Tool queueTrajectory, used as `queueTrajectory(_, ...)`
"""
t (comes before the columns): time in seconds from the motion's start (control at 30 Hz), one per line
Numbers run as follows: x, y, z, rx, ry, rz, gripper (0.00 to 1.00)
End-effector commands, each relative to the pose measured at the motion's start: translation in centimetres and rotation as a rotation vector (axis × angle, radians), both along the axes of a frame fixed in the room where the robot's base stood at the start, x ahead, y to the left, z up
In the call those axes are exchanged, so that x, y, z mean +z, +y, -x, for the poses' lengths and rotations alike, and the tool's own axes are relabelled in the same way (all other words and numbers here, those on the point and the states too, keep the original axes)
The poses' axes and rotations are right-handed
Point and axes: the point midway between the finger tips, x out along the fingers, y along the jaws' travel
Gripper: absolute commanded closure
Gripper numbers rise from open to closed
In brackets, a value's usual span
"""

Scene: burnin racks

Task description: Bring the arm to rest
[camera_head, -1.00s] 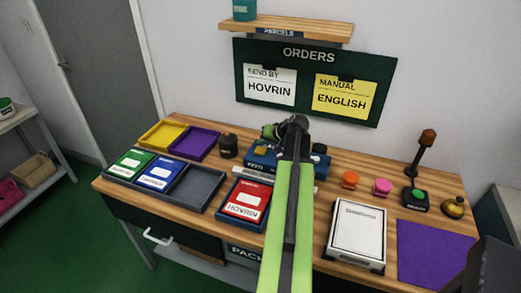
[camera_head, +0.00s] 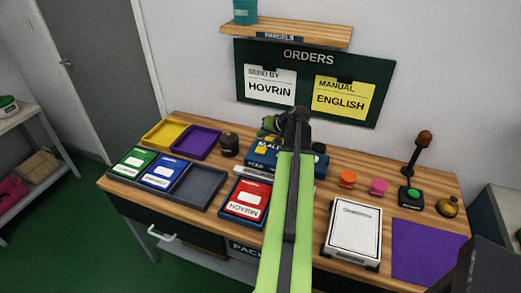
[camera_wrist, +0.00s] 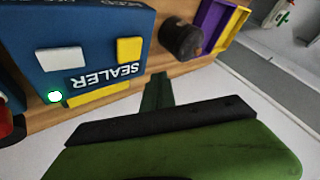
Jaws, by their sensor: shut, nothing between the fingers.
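My arm (camera_head: 288,215) reaches forward over the bench, green with a dark strip. My gripper (camera_head: 270,126) is at its far end, turned to the left, above or near the back of the blue sealer (camera_head: 262,158). It is shut and empty. In the wrist view the gripper (camera_wrist: 157,92) shows as a narrow dark green piece beyond a black bar. The sealer, with its green light, fills the upper left there (camera_wrist: 80,50). My arm hides part of the sealer and bench in the head view.
The wooden bench (camera_head: 310,219) holds a dark round knob-like item (camera_head: 229,145), yellow and purple trays, a red HOVRIN packet (camera_head: 246,197), a white-topped box (camera_head: 354,230) and a purple mat (camera_head: 430,250). The orders board (camera_head: 313,80) hangs behind.

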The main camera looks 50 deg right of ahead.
Motion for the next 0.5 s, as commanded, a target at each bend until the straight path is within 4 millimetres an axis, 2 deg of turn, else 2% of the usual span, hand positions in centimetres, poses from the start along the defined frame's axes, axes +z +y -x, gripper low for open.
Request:
queueTrajectory(0.23, 0.0, 0.1, -0.1, 0.002, 0.000, 0.000, 1.00)
queueTrajectory(0.3, 0.0, 0.9, -1.1, 0.019, 0.000, -0.001, 1.00)
queueTrajectory(0.37, 0.0, 2.6, -3.0, 0.053, 0.000, 0.000, 1.00)
queueTrajectory(0.47, 0.0, 7.8, -8.1, 0.153, 0.000, -0.001, 1.00)
queueTrajectory(0.5, 0.0, 10.7, -10.3, 0.202, 0.000, -0.001, 1.00)
